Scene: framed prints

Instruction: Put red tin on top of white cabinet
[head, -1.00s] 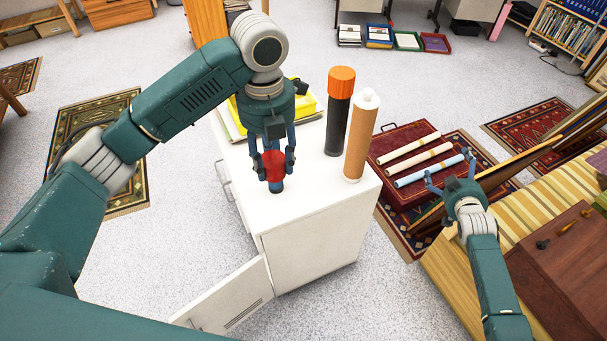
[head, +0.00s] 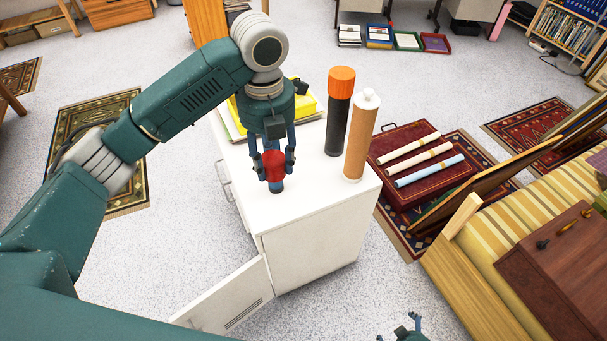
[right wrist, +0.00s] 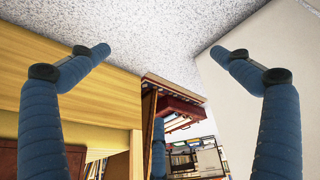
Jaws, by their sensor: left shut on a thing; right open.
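The red tin (head: 273,161) is between the fingers of my left gripper (head: 274,172), which is shut on it and points down over the white cabinet (head: 310,205). The tin is upright at the cabinet's top, towards its left side. I cannot tell if its base touches the surface. The fingers hide part of it. My right gripper (head: 408,331) shows only in part at the bottom edge, right of the cabinet. In the right wrist view its fingers (right wrist: 160,52) are wide apart with nothing between them.
On the cabinet stand a black tube with an orange cap (head: 339,110), a tan tube (head: 361,140) and a yellow item (head: 307,103). The cabinet door (head: 225,302) hangs open. A striped sofa (head: 510,215) and a red case (head: 400,185) are at right.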

